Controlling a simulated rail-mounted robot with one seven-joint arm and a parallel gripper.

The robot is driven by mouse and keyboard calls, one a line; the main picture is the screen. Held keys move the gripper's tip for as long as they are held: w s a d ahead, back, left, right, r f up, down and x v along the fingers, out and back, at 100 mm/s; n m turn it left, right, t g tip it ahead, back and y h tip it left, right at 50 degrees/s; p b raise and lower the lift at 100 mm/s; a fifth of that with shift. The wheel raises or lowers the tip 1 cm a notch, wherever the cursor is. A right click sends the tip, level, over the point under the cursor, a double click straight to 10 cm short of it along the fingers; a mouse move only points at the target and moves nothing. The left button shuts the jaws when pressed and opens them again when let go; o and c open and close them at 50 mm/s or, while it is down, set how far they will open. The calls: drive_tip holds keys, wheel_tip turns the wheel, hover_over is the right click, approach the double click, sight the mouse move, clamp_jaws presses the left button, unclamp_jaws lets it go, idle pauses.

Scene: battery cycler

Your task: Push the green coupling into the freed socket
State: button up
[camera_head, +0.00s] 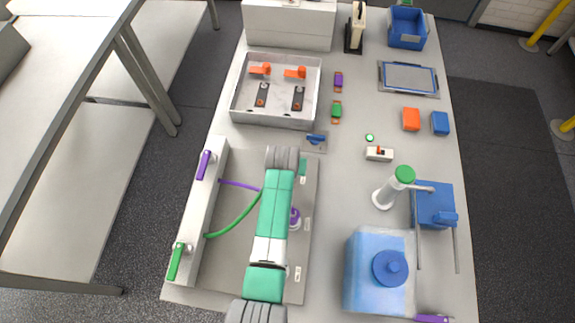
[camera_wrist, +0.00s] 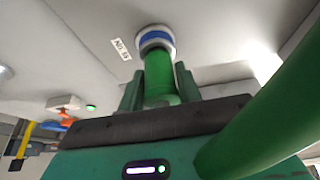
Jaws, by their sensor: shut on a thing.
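In the wrist view my gripper (camera_wrist: 160,88) is shut on the green coupling (camera_wrist: 160,72), with one dark green finger on each side. The coupling's far end meets a round white socket (camera_wrist: 156,32) with a blue ring, on a grey panel beside a small label. The two look in line; I cannot tell how deep the coupling sits. A thick green hose (camera_wrist: 265,115) crosses the right of this view. In the head view the green hose (camera_head: 232,220) runs from the left rail to under my arm, which hides the coupling and socket.
A purple coupling (camera_head: 295,219) stands on the grey panel (camera_head: 232,265) right of my arm. A blue lever (camera_head: 316,138) sits above the panel. A white tray (camera_head: 272,116) lies behind.

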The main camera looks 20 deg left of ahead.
drive_tip(key=shift+f, duration=0.35)
drive_tip(key=shift+s, duration=0.1)
drive_tip(key=o, duration=1.7)
drive_tip(key=shift+p+v, duration=1.2)
drive_tip(key=shift+v, duration=2.75)
